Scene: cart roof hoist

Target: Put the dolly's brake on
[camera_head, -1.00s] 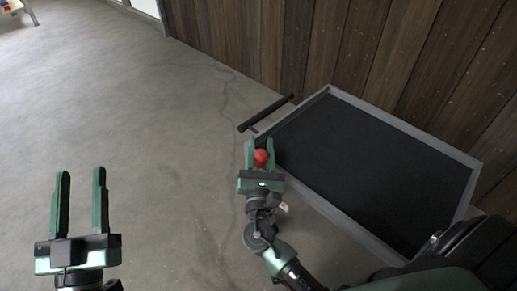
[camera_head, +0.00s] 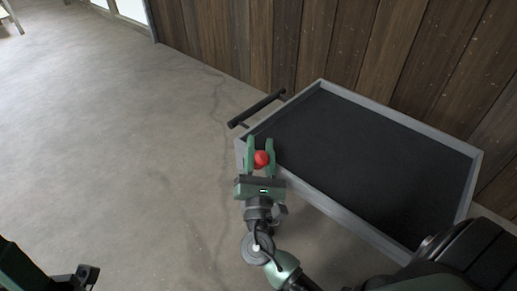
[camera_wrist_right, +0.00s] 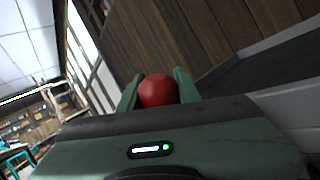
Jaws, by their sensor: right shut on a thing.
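The dolly (camera_head: 432,145) has a grey rim and a dark flat bed, and stands beside the plank wall. Its black push handle (camera_head: 257,108) sticks out at the upper left corner. A red ball knob (camera_head: 261,159), likely the brake's, is at the dolly's near left corner. My right gripper (camera_head: 260,145) is shut on this knob, one finger on each side. The right wrist view also shows the red knob (camera_wrist_right: 158,91) between the fingers. The knob's stem is hidden. Only a piece of my left arm shows at the bottom left; its fingers are out of view.
A plank wall (camera_head: 300,35) runs close behind the dolly. The concrete floor (camera_head: 110,140) to the left is clear. A bright doorway or window is at the top left, with a small piece of furniture (camera_head: 8,18) in the far corner.

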